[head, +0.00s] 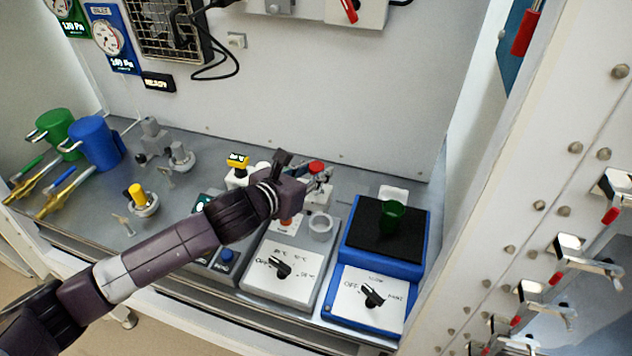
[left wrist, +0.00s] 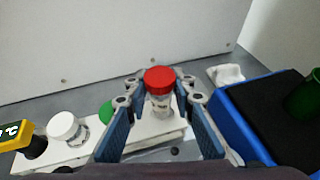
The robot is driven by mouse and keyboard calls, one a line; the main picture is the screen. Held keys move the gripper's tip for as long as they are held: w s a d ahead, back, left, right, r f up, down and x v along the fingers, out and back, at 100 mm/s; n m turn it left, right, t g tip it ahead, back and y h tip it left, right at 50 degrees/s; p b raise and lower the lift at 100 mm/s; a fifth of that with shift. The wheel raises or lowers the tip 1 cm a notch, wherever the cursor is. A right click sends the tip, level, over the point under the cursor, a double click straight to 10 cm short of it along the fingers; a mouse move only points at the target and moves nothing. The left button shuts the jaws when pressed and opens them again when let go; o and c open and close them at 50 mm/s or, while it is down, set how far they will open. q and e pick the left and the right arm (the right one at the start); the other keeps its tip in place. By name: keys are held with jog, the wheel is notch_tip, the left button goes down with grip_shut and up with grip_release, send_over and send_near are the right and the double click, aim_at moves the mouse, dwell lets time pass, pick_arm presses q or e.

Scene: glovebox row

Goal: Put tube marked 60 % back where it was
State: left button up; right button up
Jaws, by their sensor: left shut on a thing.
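My left gripper (left wrist: 161,112) is shut on a red-capped tube (left wrist: 160,92), which stands upright between the fingers. Dark marks show on its pale label, but I cannot read them. In the head view its red cap (head: 317,166) shows at the gripper, beyond the forearm. The white rack (left wrist: 88,153) lies just below and to the left, holding a white-capped tube (left wrist: 64,127) and a green-capped tube (left wrist: 106,112). The held tube is over or at the rack's right end; its lower end is hidden, so I cannot tell whether it is seated. My right gripper is not in view.
A yellow-topped item (head: 238,161) stands at the rack's left end. Right of the gripper is a blue device (head: 426,246) with a green vessel (head: 392,216) on its black top. A grey dial unit (head: 283,267) stands in front. The wall rises behind.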

pick_arm(q)
notch_tip(320, 180, down, 4)
jog(key=shift+r, duration=0.1)
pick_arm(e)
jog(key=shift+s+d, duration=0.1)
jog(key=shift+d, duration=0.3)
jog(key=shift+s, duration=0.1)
pick_arm(q)
jog(key=o, duration=0.8)
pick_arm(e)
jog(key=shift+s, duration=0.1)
pick_arm(q)
jog(key=b+v, duration=0.1)
jog(key=v, duration=0.9)
jog(key=shift+s+a+r, duration=0.15)
jog(key=shift+s+a, duration=0.1)
jog(key=shift+s, duration=0.05)
jog(key=shift+s+a+r, duration=0.25)
jog(key=shift+s, duration=0.2)
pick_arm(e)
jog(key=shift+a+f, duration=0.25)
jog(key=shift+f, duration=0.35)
